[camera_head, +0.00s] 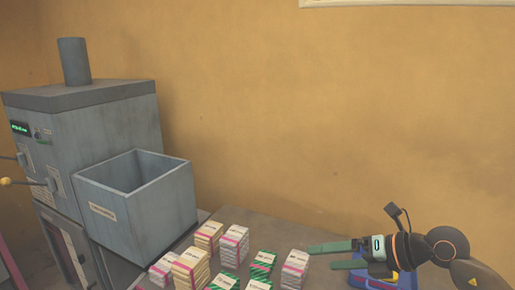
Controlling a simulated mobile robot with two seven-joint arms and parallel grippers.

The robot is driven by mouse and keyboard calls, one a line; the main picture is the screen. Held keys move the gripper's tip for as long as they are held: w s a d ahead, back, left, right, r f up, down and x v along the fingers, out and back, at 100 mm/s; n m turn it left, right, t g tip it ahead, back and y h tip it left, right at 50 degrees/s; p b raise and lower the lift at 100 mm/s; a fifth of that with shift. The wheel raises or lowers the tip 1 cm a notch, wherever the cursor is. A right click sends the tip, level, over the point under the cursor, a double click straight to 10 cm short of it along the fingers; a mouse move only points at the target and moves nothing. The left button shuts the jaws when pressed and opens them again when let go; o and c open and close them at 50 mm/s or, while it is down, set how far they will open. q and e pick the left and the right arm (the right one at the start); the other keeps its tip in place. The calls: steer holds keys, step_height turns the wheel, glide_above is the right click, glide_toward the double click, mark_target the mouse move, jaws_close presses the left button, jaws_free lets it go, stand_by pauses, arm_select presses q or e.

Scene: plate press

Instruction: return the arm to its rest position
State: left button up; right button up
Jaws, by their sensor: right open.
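My right gripper (338,256) comes in from the right edge, low in the head view. Its two green fingers point left and stand apart, with nothing between them. The upper fingertip is close to a small white packet (295,270) with a pink band; I cannot tell whether they touch. My left gripper is not in view.
Several white, cream and green packets (208,236) stand on a grey table (270,228). A grey open bin (135,205) stands beside a grey machine (110,122) at the left. A blue object (406,281) lies partly hidden under my right arm.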

steer(key=s+a+r+m+t+y, duration=0.2)
steer(key=a+r+y, duration=0.3)
steer(key=a, duration=0.2)
step_height(320, 180, up, 5)
steer(key=d+m+t, duration=0.3)
steer(key=m+t, duration=0.6)
steer(key=s+d+f+m+h, duration=0.2)
steer(key=d+f+m+h, duration=0.9)
steer(key=m+h, duration=0.6)
steer(key=s+f+m+g, duration=0.5)
steer(key=s+f+g, duration=0.3)
steer(key=f, duration=0.6)
steer(key=s+a+f+g+y, duration=0.1)
steer(key=s+a+f+g, duration=0.2)
steer(key=s, duration=0.5)
steer(key=s+a+f+g+y, duration=0.1)
steer(key=s+f+g+y, duration=0.1)
steer(key=s+f+g, duration=0.45)
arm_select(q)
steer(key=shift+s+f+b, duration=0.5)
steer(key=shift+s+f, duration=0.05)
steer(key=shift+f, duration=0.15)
arm_select(e)
steer(key=w+a+f+t+y, duration=0.1)
steer(key=w+a+f+t, duration=0.2)
steer(key=f+t, duration=0.5)
step_height(320, 180, down, 2)
steer(key=shift+a+f+m+t+y, duration=0.15)
steer(key=shift+a+m+t+y, duration=0.2)
steer(key=shift+a, duration=0.3)
